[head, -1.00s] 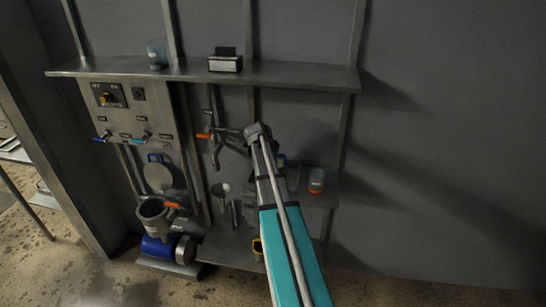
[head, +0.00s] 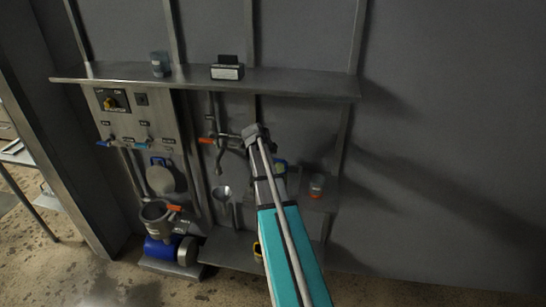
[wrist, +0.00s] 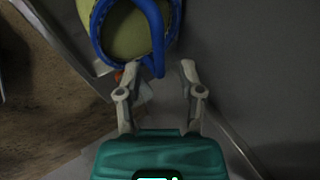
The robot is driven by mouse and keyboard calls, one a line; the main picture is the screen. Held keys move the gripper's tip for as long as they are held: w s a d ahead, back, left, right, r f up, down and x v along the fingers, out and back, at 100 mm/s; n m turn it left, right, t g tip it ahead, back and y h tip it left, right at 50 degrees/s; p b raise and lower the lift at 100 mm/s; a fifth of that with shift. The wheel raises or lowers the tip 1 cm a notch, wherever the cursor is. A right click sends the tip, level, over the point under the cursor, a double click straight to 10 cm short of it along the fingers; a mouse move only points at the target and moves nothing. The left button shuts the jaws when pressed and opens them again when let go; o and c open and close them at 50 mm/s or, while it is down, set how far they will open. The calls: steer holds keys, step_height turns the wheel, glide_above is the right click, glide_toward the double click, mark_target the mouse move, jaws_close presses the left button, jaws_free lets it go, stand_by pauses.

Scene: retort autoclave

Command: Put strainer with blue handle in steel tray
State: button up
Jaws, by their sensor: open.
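My gripper (wrist: 159,70) is open in the wrist view, with its two grey fingers apart. A yellow-green round thing with a blue rim and a blue loop handle (wrist: 157,45) lies just beyond the fingertips. The handle's lower end reaches toward the gap between them; I cannot tell if they touch. A small blue and yellow thing (head: 281,164) shows beside my arm in the head view, where my gripper is hidden. A grey round thing with a blue handle (head: 160,177) hangs on the left. I cannot tell which is the strainer, nor make out the steel tray.
An upper shelf (head: 300,86) holds a blue-grey jar (head: 160,65) and a small labelled box (head: 227,69). A funnel (head: 222,193), an orange-based jar (head: 316,187) and a blue pump (head: 160,249) stand below. Pipes and valves line the wall. The right wall is bare.

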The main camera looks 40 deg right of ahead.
steer(key=p+v, duration=0.6)
steer(key=v, duration=0.2)
steer(key=shift+a+r, duration=0.2)
steer(key=shift+r, duration=0.1)
stand_by(0.6)
steer(key=s+a+f+n+y, duration=0.1)
steer(key=s+a+n+y, duration=0.1)
steer(key=s+a+n, duration=0.3)
steer(key=s+a+f+n+g+y, duration=0.1)
steer(key=s+a+n, duration=0.4)
steer(key=a+n, duration=0.9)
steer(key=s+a+f+n+y, duration=0.1)
steer(key=s+a+n+y, duration=0.2)
steer(key=a+n, duration=0.6)
steer(key=s+a, duration=0.2)
steer(key=a, duration=0.7)
steer(key=shift+s+a+f+n+g+y, duration=0.15)
steer(key=shift+s+a+n+g+y, duration=0.1)
steer(key=shift+a+n+g+y, duration=0.1)
